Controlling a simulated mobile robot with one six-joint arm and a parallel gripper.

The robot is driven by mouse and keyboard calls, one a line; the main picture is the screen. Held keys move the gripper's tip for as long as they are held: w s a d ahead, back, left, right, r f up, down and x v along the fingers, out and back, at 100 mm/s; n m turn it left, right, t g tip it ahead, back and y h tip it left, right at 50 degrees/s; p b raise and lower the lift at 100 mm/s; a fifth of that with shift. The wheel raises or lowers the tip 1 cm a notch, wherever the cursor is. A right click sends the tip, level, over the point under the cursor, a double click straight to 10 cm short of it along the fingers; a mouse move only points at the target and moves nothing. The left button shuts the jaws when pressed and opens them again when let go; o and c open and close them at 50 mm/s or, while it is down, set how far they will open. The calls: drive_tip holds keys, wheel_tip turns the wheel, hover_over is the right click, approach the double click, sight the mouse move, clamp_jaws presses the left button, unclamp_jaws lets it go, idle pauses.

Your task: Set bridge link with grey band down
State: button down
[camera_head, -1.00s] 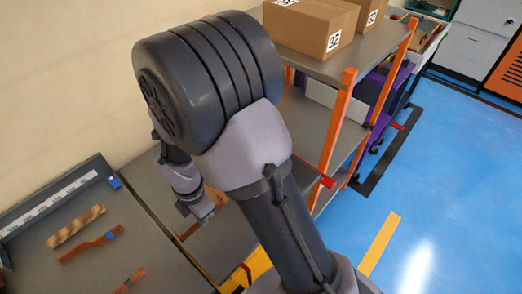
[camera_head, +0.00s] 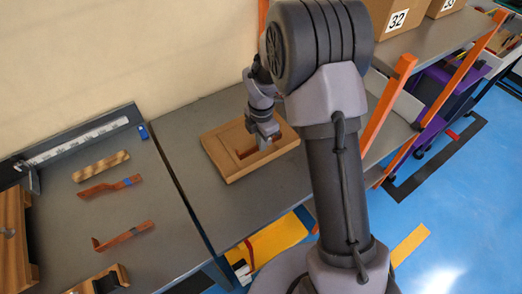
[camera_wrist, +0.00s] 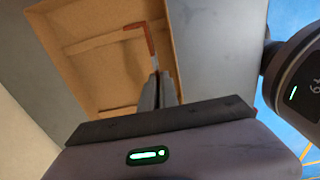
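A copper-coloured bent bar, seemingly the bridge link (camera_wrist: 151,42), shows in the wrist view over a shallow wooden tray (camera_wrist: 88,82). A pale grey patch shows on it near my fingertips, perhaps its grey band. My gripper (camera_wrist: 158,88) has its fingers close together around the bar's near end and seems shut on it. In the head view my gripper (camera_head: 263,140) is low over the right part of the wooden tray (camera_head: 218,153), where a reddish-brown bent shape shows. I cannot tell whether the bar touches the tray floor.
On the left bench lie a copper bar with a blue band (camera_head: 110,187), another bent copper bar (camera_head: 125,236), a wooden strip (camera_head: 101,166) and a long scale (camera_head: 85,138). An orange-post shelf (camera_head: 392,100) with boxes stands right. Grey bench top is clear around the tray.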

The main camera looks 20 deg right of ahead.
wheel_tip(320, 180, down, 4)
drive_tip(key=shift+s+r+b, duration=0.1)
drive_tip(key=shift+r+b, duration=0.05)
drive_tip(key=shift+b, duration=0.6)
drive_tip(key=shift+r, duration=0.2)
drive_tip(key=c, duration=1.9)
unclamp_jaws()
drive_tip(key=shift+f, duration=0.15)
drive_tip(key=s+a+r+m+t+p, duration=0.1)
drive_tip(key=s+r+m+p, duration=0.3)
drive_tip(key=r, duration=0.9)
drive_tip(key=s+a+r+m+t+p, duration=0.1)
drive_tip(key=s+r+m, duration=0.4)
drive_tip(key=r, duration=0.8)
drive_tip(key=s+r+m+t, duration=0.1)
drive_tip(key=s+r+m, duration=0.1)
drive_tip(key=s+m, duration=0.3)
drive_tip(key=s+a+r+m+t+y, duration=0.1)
drive_tip(key=s+m, duration=0.4)
drive_tip(key=m, duration=0.1)
drive_tip(key=s+a+r+m+t+y, duration=0.1)
drive_tip(key=s+r+m, duration=0.1)
drive_tip(key=s+m, duration=0.3)
drive_tip(key=shift+s+a+r+m+t, duration=0.15)
drive_tip(key=shift+s+r+m+t, duration=0.15)
drive_tip(key=shift+m+t, duration=0.15)
